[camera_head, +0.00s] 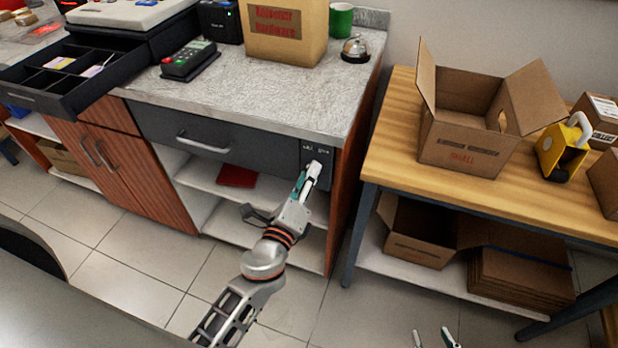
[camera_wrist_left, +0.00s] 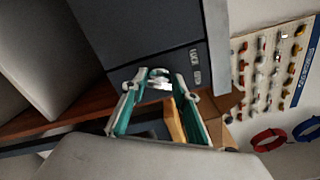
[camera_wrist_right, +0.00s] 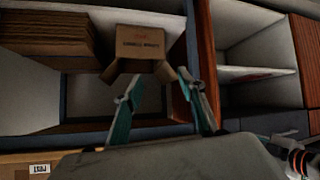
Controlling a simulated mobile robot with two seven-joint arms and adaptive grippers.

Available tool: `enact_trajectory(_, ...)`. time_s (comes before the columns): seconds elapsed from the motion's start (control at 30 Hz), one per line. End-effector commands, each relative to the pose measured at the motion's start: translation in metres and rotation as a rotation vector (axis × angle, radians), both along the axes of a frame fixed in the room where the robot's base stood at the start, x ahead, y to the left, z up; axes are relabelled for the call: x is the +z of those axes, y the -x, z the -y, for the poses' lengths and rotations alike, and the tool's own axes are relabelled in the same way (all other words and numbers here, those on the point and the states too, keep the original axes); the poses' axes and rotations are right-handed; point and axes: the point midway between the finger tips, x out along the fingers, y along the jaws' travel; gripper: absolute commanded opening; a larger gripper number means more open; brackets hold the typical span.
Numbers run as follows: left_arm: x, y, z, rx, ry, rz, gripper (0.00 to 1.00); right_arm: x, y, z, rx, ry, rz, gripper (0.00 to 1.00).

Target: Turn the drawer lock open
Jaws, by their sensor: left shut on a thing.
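The dark grey drawer (camera_head: 210,140) under the counter is closed, with a silver bar handle. The drawer lock is at the right end of its front. In the left wrist view a silver lock knob (camera_wrist_left: 159,77) sits between the fingertips, with small white labels (camera_wrist_left: 195,65) beside it. My left gripper (camera_head: 315,168) reaches the lock and is shut on the knob; it also shows in the left wrist view (camera_wrist_left: 160,84). Its fingers hide most of the knob in the head view. My right gripper (camera_head: 434,338) is open and empty, low over the floor, away from the drawer.
An open cash drawer (camera_head: 50,100), a card terminal (camera_head: 189,60), a cardboard box (camera_head: 286,30) and a bell (camera_head: 355,48) are on the counter. A wooden table (camera_head: 400,130) with an open carton (camera_head: 465,145) stands to the right. A red item (camera_head: 236,176) lies on the shelf below.

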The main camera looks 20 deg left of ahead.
Motion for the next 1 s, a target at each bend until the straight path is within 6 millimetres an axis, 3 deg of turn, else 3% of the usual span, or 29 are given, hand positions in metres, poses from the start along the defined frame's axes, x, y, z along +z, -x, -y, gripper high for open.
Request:
enact_trajectory(0.5,-0.0017,-0.0001,-0.0014,0.003,0.393,-0.013,0.07,-0.0029,-0.0085,0.0037,0.000,0.012,0.016,0.40)
enact_trajectory(1.0,-0.0015,-0.0003,-0.0019,0.003,0.502,-0.016,0.07,-0.0064,-0.0021,0.0021,0.003,0.011,0.005,0.40)
